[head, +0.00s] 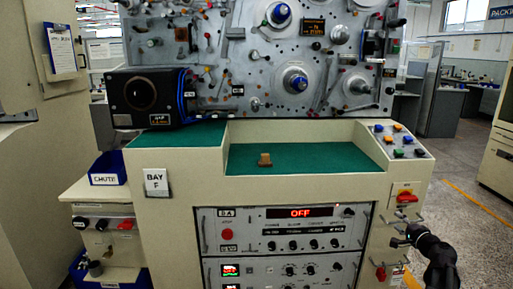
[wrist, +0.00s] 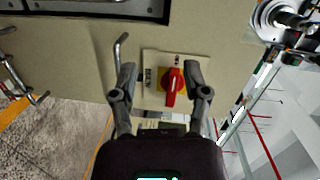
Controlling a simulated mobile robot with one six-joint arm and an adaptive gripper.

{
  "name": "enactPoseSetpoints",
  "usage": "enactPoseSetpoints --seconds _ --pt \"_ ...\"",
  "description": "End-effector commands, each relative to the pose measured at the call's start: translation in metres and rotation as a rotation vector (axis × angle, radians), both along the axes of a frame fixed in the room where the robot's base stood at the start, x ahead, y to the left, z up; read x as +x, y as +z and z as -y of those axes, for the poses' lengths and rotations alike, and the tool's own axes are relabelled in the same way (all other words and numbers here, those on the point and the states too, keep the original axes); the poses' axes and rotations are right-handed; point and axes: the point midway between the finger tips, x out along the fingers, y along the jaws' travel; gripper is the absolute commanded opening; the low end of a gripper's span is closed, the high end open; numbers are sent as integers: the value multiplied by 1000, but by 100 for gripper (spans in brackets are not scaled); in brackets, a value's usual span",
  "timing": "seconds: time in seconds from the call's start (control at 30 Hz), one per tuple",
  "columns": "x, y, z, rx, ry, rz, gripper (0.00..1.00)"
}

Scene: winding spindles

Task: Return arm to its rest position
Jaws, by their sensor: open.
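My gripper (wrist: 165,72) is open and empty in the wrist view, its two fingers spread on either side of a red rotary switch (wrist: 172,86). The switch sits on a yellow and pale plate on the beige cabinet face, and I cannot tell whether a finger touches it. In the head view my gripper (head: 397,238) is at the lower right, in front of the cabinet's right side and below the same red switch (head: 406,196). My arm reaches in from the lower right edge. The display on the cabinet (head: 301,212) reads OFF.
Metal hooks or handles (wrist: 120,47) stick out beside the switch. A brown block (head: 265,160) lies on the green worktop (head: 310,158). A button panel (head: 400,140) is above the switch. A blue chute bin (head: 108,169) is at left. Open floor (head: 470,225) lies at right.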

Motion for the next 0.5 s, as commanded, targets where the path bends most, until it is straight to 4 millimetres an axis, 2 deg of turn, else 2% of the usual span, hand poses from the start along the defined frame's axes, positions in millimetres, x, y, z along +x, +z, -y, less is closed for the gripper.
enactPoseSetpoints --seconds 0.03,0.2,0.37,0.5 --pt "2 -6 -23 -30 47 -28 60" --pt "5 -33 -97 -156 216 -148 60" --pt "-4 -60 -162 -283 377 -268 60" --pt "-18 -84 -212 -393 511 -376 60"
